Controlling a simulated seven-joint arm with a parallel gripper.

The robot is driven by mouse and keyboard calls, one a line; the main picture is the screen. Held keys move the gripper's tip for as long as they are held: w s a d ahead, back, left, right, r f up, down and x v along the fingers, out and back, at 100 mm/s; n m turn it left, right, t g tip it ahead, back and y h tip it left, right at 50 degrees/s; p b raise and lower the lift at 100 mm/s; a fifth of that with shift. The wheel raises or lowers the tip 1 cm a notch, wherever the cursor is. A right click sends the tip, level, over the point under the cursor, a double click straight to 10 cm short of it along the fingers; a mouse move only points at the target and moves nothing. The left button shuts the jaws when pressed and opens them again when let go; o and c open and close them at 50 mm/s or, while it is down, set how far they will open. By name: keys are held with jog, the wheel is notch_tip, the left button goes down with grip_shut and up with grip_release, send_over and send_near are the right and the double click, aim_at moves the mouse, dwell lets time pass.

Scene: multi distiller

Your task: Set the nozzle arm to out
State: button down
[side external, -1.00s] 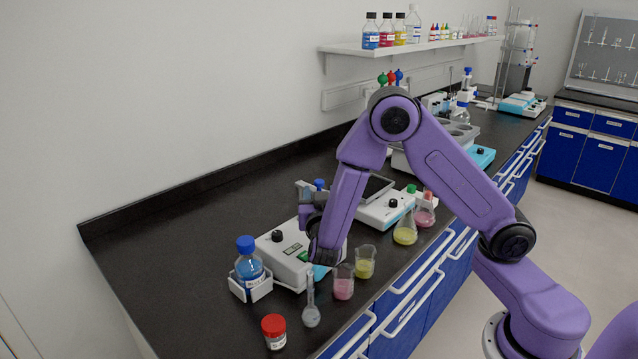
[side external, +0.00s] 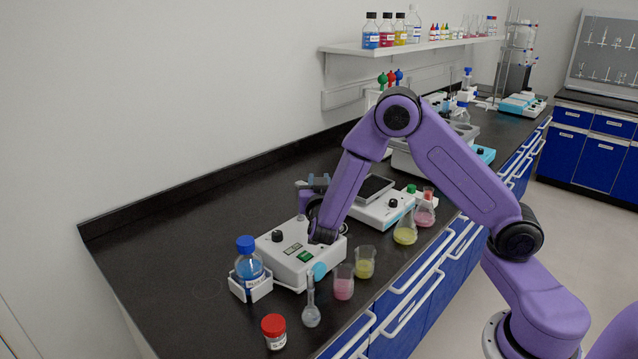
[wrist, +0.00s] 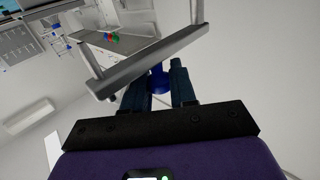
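My gripper (side external: 318,181) is above the back of a white hotplate-like unit (side external: 283,261), pointing up and away from the bench. In the wrist view, the two dark teal fingers (wrist: 159,84) stand apart. A blue rounded part (wrist: 158,79) shows between them; I cannot tell whether they touch it. A grey bar-like frame (wrist: 150,62) crosses the view just beyond the fingertips. I cannot identify the nozzle arm with certainty, as my wrist hides much of the area around it.
A blue-capped bottle (side external: 248,262) sits in a white holder left of the unit. A flask (side external: 311,305), beakers (side external: 343,283) and a red-lidded jar (side external: 273,330) stand in front. A second white device (side external: 383,209) is to the right. The bench behind-left is clear.

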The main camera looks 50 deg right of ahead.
jog(key=shift+d+y, duration=0.1)
jog(key=shift+y, duration=0.2)
jog(key=w+d+n+t+y, duration=0.1)
jog(key=w+d+n+y, duration=0.1)
jog(key=n+y, duration=0.5)
jog(key=w+d+n+t+y, duration=0.1)
jog(key=w+d+n+y, duration=0.2)
jog(key=n+y, duration=0.5)
jog(key=shift+d+t+y, duration=0.4)
jog(key=shift+d+y, duration=0.35)
jog(key=shift+y, duration=2.35)
jog(key=shift+w, duration=0.1)
jog(key=c, duration=0.9)
grip_release()
jog(key=shift+c, duration=0.2)
